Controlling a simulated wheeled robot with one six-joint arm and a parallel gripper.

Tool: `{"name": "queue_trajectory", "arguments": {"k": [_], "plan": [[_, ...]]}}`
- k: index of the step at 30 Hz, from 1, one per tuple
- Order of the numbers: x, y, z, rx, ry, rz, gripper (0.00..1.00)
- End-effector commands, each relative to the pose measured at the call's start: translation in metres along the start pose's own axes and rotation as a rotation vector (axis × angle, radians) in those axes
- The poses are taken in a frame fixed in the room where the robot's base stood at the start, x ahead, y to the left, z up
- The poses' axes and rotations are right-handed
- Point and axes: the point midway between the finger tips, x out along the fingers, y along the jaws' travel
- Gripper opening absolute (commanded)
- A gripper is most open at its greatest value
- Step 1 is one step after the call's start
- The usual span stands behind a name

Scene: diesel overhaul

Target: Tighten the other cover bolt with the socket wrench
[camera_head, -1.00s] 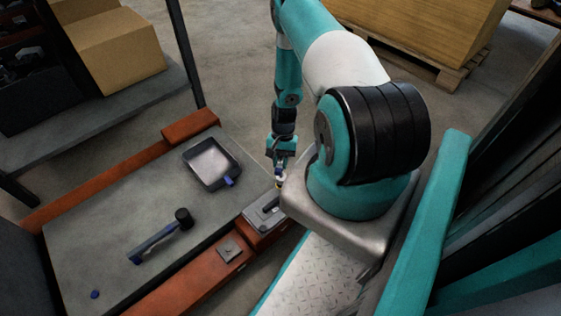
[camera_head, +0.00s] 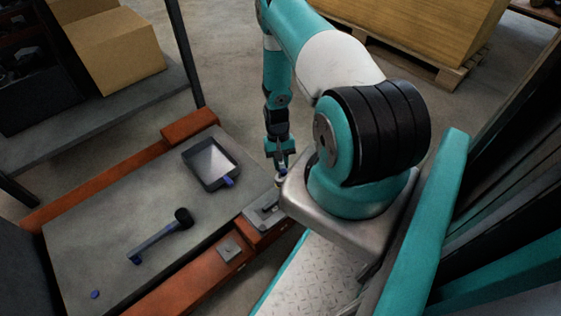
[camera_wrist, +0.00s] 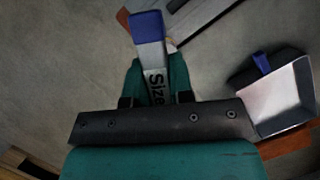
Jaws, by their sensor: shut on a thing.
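My gripper (camera_head: 281,161) is low beside my arm's base in the head view. The wrench's working end is not clear in either view. A grey cover with a dark bar (camera_head: 262,210) sits on the orange frame, just below my gripper in the head picture. My arm's base hides its right part. I cannot make out the cover bolts, or whether the wrench touches one.
A grey worktop (camera_head: 110,225) holds a dark tray (camera_head: 190,160) with a blue tab, a black-headed mallet (camera_head: 155,240) and a small blue piece (camera_head: 95,294). A small square plate (camera_head: 230,249) lies on the orange frame. Cardboard boxes (camera_head: 115,45) stand at the back left.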

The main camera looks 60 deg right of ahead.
Motion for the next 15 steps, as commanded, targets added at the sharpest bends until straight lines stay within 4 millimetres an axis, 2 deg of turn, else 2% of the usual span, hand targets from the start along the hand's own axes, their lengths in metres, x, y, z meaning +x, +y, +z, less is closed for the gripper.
{"name": "queue_trajectory", "arguments": {"k": [12,15], "plan": [[0.016,0.0,-0.006,0.001,0.0,0.0,0.0],[0.013,0.0,-0.006,0.027,0.001,-0.01,0.0]]}}
